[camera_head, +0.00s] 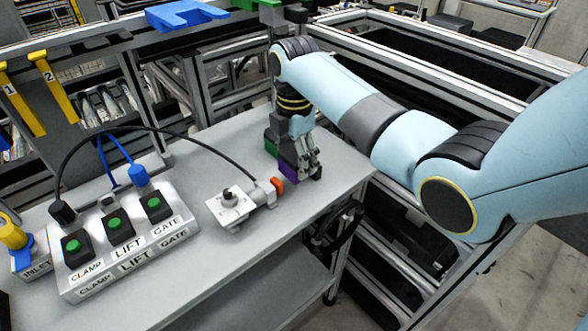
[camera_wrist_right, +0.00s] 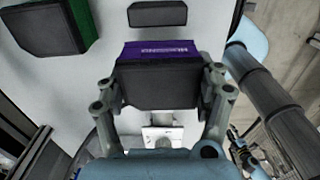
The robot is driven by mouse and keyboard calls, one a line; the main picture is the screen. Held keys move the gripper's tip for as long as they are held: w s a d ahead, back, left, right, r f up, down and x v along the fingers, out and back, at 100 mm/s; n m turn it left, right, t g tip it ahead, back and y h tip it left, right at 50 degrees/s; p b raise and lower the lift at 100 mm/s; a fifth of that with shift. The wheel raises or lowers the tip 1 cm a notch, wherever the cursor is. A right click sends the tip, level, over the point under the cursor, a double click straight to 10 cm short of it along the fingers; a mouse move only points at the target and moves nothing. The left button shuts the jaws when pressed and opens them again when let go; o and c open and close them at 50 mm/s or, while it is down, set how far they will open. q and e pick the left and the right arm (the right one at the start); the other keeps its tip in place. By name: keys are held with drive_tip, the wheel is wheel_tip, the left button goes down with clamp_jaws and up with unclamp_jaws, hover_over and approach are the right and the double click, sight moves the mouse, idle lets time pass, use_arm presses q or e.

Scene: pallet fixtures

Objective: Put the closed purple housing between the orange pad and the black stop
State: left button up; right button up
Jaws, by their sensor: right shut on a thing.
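The purple housing (camera_head: 288,170) is at the right part of the grey bench top; its purple side also shows in the right wrist view (camera_wrist_right: 158,52), under a dark top. My right gripper (camera_head: 306,160) points down and is shut on it, with fingers on both sides in the wrist view (camera_wrist_right: 160,92). The orange pad (camera_head: 278,186) is on the end of the clamp, close in front of the housing. The black stop (camera_head: 317,173) is beyond, a bar apart from the housing in the wrist view (camera_wrist_right: 157,13). I cannot tell whether the housing touches the bench. My left gripper is not in view.
A green block with a dark top (camera_head: 271,146) stands behind the housing. The clamp's white base (camera_head: 230,207) is left of the pad, with a black cable. A switch box (camera_head: 125,235) with green buttons fills the left. The bench front is clear.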

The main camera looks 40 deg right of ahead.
sight(294, 153)
wheel_tip(294, 153, down, 3)
drive_tip(key=shift+f, duration=0.2)
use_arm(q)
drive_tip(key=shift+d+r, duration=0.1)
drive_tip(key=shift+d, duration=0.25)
use_arm(e)
drive_tip(key=shift+f, duration=0.3)
drive_tip(key=shift+f, duration=0.15)
drive_tip(key=o, duration=1.3)
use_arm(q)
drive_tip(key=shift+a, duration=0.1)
use_arm(e)
drive_tip(key=shift+r, duration=0.45)
wheel_tip(294, 153, up, 12)
drive_tip(key=shift+f, duration=0.25)
drive_tip(key=shift+f, duration=0.1)
